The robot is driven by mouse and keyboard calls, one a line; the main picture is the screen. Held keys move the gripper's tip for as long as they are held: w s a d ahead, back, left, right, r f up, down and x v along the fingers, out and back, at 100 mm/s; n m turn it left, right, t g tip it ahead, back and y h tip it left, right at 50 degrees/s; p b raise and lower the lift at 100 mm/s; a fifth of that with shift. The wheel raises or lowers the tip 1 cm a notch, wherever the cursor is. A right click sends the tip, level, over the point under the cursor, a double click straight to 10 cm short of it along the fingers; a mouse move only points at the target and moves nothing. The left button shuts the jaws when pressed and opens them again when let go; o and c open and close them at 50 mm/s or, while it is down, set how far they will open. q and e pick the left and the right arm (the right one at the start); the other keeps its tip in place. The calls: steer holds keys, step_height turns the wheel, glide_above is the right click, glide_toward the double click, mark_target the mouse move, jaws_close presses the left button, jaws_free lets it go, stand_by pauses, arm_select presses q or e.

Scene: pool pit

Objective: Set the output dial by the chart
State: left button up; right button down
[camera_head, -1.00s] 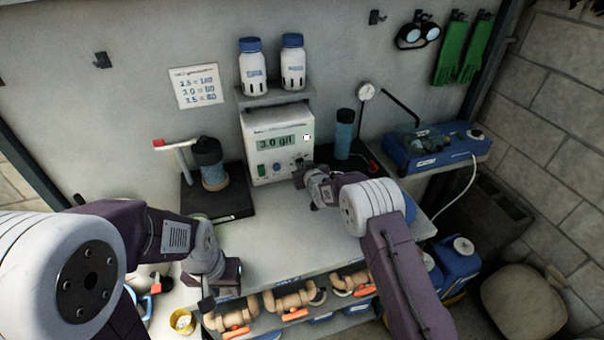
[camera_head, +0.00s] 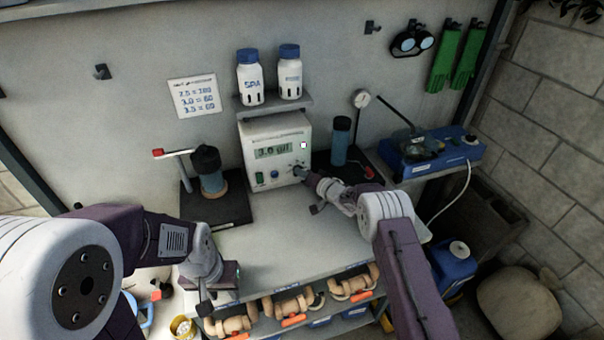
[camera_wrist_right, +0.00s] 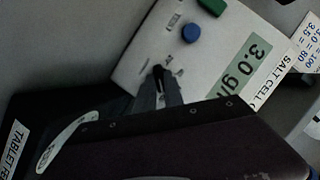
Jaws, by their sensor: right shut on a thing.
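The white salt cell box (camera_head: 262,133) stands against the wall at the back of the bench, its display (camera_head: 279,148) reading 3.0 g/l. Its small dark dial (camera_wrist_right: 158,71) is on the lower panel and its pointer's exact setting is too small to read. My right gripper (camera_head: 301,172) is at the panel; in the right wrist view its fingers (camera_wrist_right: 160,88) are shut on the dial. The paper chart (camera_head: 195,95) hangs on the wall left of the box, with lines for 2.5, 3.0 and 3.5; 3.0 = 80 shows in the wrist view. My left gripper (camera_head: 216,290) hangs low at the bench's front edge, its fingers unclear.
Two white bottles (camera_head: 250,78) stand on a shelf above the box. A dark-capped cylinder (camera_head: 209,170) on a black base is left, a blue bottle (camera_head: 341,141) right. A blue case (camera_head: 430,152) sits further right. The bench's middle (camera_head: 280,235) is clear.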

steer(key=shift+w+r+m+y, duration=0.1)
steer(key=shift+m+y, duration=0.3)
steer(key=shift+m, duration=0.1)
steer(key=c, duration=1.4)
jaws_free()
steer(key=shift+c, duration=0.2)
steer(key=shift+d, duration=0.1)
steer(key=b+v, duration=0.3)
steer(key=v, duration=0.6)
